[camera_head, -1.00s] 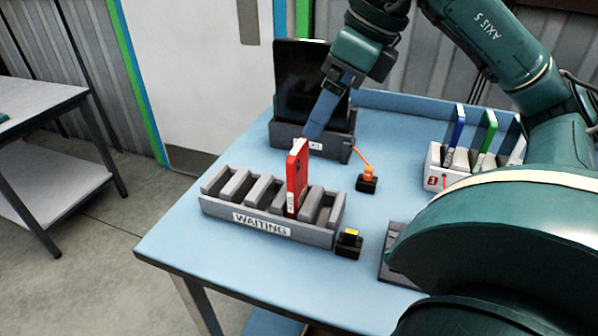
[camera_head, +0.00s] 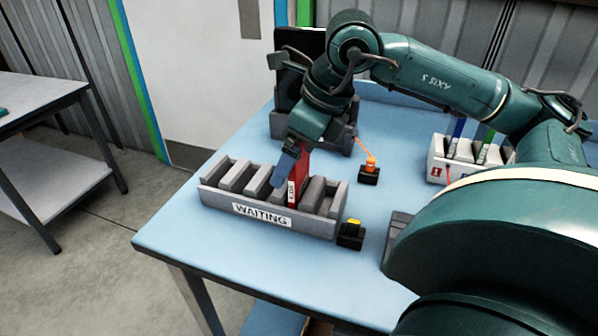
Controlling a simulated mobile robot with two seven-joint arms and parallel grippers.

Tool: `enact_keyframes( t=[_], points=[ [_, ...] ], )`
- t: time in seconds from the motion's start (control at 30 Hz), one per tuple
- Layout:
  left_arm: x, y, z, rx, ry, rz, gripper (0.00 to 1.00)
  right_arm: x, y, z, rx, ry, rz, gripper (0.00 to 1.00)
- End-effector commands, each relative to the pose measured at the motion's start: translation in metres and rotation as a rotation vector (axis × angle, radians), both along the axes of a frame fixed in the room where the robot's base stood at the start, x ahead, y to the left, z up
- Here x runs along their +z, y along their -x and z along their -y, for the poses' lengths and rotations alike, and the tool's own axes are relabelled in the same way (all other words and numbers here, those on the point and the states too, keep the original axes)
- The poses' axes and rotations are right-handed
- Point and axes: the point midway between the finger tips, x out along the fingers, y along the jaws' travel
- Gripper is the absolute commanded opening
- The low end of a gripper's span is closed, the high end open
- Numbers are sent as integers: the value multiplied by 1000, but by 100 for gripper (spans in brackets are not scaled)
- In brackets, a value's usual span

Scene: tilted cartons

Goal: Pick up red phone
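The red phone (camera_head: 302,166) stands upright in a slot of the grey rack labelled WAITING (camera_head: 226,203), right of the rack's middle. My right gripper (camera_head: 287,172) reaches down over the phone from above. One blue finger shows against the phone's left side and hides part of it. The other finger is not clearly visible, so I cannot tell whether the gripper is closed on the phone. My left gripper is not in view.
A black tablet stands in a dark holder (camera_head: 340,143) behind the rack. A small block with an orange lever (camera_head: 369,174) and one with a yellow button (camera_head: 350,236) sit to the right. A white rack (camera_head: 437,170) holds blue and green phones. Free blue tabletop (camera_head: 170,240) lies left.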

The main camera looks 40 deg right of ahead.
Motion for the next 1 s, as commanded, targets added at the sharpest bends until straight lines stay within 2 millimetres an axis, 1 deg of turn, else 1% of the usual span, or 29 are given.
enact_keyframes(
  t=[0.23, 0.8, 0.83, 1.0],
  points=[
    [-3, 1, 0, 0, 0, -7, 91, -1, 0, 0, 0, 0, 0, 90],
    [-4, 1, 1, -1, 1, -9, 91, -1, 0, 0, -1, 0, 0, 43],
    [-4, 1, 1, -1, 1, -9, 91, -1, 0, 0, -1, 0, 0, 42],
    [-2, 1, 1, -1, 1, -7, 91, 0, -1, 0, -1, 0, 2, 42]
  ],
)
